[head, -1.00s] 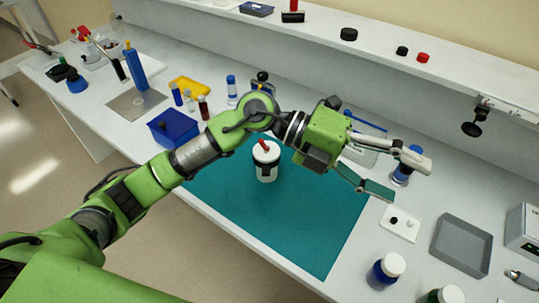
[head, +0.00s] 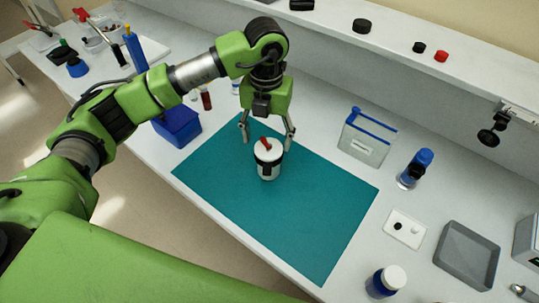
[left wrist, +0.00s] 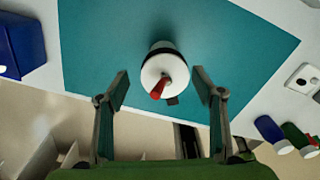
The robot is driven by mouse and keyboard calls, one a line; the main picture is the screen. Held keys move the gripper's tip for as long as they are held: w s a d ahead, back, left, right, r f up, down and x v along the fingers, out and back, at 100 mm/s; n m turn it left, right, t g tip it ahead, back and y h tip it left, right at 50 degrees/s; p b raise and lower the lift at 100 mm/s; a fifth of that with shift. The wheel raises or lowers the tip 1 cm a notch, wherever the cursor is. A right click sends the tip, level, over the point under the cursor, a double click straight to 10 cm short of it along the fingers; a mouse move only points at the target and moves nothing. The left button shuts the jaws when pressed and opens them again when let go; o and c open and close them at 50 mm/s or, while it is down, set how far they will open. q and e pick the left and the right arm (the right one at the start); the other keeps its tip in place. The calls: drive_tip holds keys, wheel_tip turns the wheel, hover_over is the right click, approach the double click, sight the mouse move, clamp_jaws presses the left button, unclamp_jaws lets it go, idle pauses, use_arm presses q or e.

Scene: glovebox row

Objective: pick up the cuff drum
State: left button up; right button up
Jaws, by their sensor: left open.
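The cuff drum (head: 268,171) is a white canister with a black band and a red piece on its lid. It stands upright on the teal mat (head: 310,228). My left gripper (head: 267,138) is open and empty, pointing down over the drum's far side in the head view. In the left wrist view the drum (left wrist: 158,62) lies between and beyond the two spread fingers of the left gripper (left wrist: 162,82), with a gap on each side. I see no contact. My right gripper is in neither view.
A blue bin (head: 178,127) stands left of the mat. A clear blue-rimmed container (head: 364,142), a blue-capped bottle (head: 414,168), a white plate (head: 404,229) and a grey tray (head: 466,255) are to the right. The mat around the drum is clear.

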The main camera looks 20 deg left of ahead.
sight(267, 147)
use_arm(q)
drive_tip(key=shift+s+f, duration=0.2)
drive_tip(key=shift+f, duration=0.35)
drive_tip(key=shift+s+f, duration=0.2)
drive_tip(key=shift+f, duration=0.35)
drive_tip(key=shift+w+f, duration=0.1)
drive_tip(key=shift+f, duration=0.25)
drive_tip(key=shift+w+d+f+p, duration=0.1)
drive_tip(key=shift+f+p, duration=0.2)
drive_tip(key=shift+p, duration=0.1)
drive_tip(key=f, duration=0.1)
drive_tip(key=f+p, duration=0.1)
drive_tip(key=f, duration=0.1)
drive_tip(key=f+p, duration=0.1)
drive_tip(key=shift+d+f, duration=0.15)
drive_tip(key=shift+d, duration=0.1)
drive_tip(key=shift+f, duration=0.3)
drive_tip(key=c, duration=1.2)
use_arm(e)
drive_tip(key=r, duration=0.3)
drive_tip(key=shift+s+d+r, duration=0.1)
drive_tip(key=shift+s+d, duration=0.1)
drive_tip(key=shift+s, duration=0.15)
use_arm(q)
drive_tip(key=shift+c, duration=0.2)
